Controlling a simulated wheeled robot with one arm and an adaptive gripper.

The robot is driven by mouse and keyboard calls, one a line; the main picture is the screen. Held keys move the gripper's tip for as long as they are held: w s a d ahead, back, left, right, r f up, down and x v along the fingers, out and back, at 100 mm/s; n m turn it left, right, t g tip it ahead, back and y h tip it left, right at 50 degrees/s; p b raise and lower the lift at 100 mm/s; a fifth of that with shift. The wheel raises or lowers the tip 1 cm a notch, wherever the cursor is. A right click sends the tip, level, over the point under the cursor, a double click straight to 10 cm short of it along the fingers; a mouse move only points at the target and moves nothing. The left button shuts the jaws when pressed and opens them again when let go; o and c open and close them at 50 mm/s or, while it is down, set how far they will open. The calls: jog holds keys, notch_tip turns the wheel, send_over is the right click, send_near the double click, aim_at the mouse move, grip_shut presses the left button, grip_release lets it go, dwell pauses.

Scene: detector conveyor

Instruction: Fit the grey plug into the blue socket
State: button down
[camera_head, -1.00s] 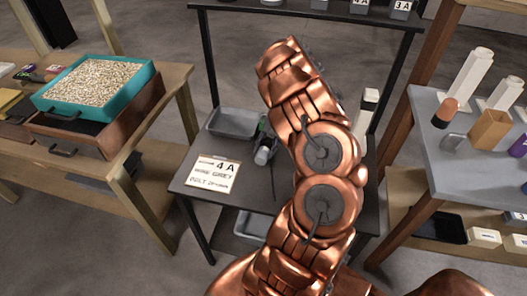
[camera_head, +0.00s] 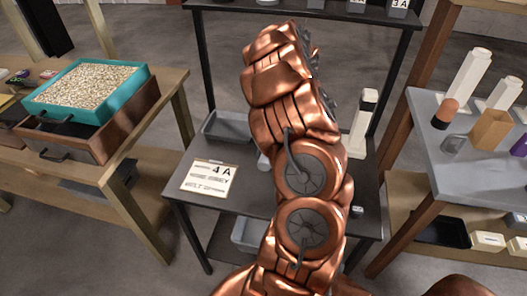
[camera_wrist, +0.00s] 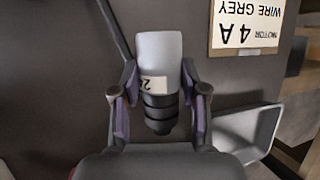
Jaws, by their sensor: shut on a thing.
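In the wrist view my gripper (camera_wrist: 160,76) is shut on the grey plug (camera_wrist: 159,50), with one finger on each side. The plug has a pale grey body, a white label partly showing a "2", and a black ribbed boot (camera_wrist: 160,112) towards my palm. In the head view my arm hides the gripper; a small pale piece (camera_head: 263,161) at the arm's left edge may be the plug. The blue socket cannot be made out in either view.
A dark table holds a 4 A sign card (camera_head: 208,180) and a grey tray (camera_head: 226,126); the card (camera_wrist: 245,25) and a tray (camera_wrist: 250,130) also show at the wrist. A white post (camera_head: 364,122) stands right of my arm. Crowded benches flank the table.

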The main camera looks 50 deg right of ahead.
jog(key=s+a+b, duration=0.1)
jog(key=s, duration=0.2)
jog(key=s+a+b, duration=0.1)
jog(key=s+a, duration=0.1)
jog(key=s, duration=0.2)
jog(key=s+a+r+b, duration=0.1)
jog(key=s, duration=0.2)
jog(key=shift+s+a, duration=0.25)
jog(key=shift+a, duration=0.15)
